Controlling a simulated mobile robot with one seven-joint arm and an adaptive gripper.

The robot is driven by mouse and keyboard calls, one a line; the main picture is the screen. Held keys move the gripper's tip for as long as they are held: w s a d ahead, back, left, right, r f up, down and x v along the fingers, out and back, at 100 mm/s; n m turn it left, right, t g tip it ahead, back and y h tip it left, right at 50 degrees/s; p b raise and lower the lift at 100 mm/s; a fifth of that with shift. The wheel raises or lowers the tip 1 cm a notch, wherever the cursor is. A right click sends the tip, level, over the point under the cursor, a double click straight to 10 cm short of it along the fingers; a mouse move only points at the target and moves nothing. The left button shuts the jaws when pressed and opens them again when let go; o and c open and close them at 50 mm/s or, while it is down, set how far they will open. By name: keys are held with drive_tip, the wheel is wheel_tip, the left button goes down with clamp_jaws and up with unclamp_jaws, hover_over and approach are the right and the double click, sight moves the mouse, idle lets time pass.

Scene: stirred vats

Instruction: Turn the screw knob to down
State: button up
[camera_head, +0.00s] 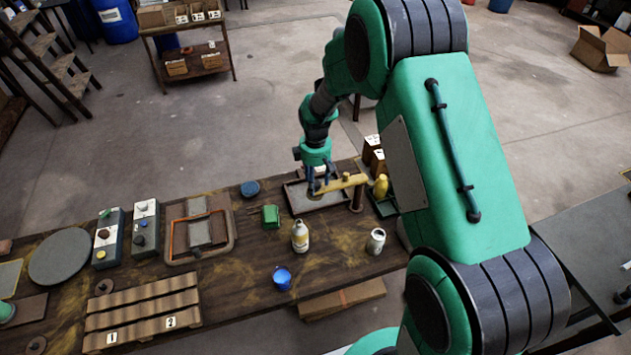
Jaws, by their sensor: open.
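My gripper (316,186) is open at the far side of the bench, pointing down over the left end of a yellow arm (343,183) on a brown upright post (357,198). A dark round part under the fingers is too small and covered to make out; I cannot tell whether it is the screw knob or whether the fingers touch it. Two control boxes stand at the left: one (107,240) has a green knob and dark knobs, the other (145,230) has a pale dial and a dark knob. I cannot tell which way any knob is set.
A shallow tray (298,196) lies below the gripper. A yellow bottle (381,186) is close to its right. A green container (270,216), white bottle (300,236), can (375,241) and blue cup (282,279) stand nearer. Slatted wood (140,312) lies front left.

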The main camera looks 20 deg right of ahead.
drive_tip(key=c, duration=1.1)
drive_tip(key=shift+m, duration=0.3)
drive_tip(key=shift+c, duration=0.2)
drive_tip(key=m+p, duration=0.1)
drive_tip(key=m, duration=0.2)
drive_tip(key=shift+s+m, duration=0.1)
drive_tip(key=shift+m, duration=0.3)
drive_tip(key=m, duration=0.3)
drive_tip(key=shift+m, duration=0.4)
drive_tip(key=m+p, duration=0.1)
drive_tip(key=m, duration=0.3)
drive_tip(key=shift+s, duration=0.1)
drive_tip(key=shift+a+f+m, duration=0.1)
drive_tip(key=shift+a+m, duration=0.05)
drive_tip(key=shift+m, duration=1.95)
drive_tip(key=o, duration=1.1)
drive_tip(key=shift+o, duration=0.2)
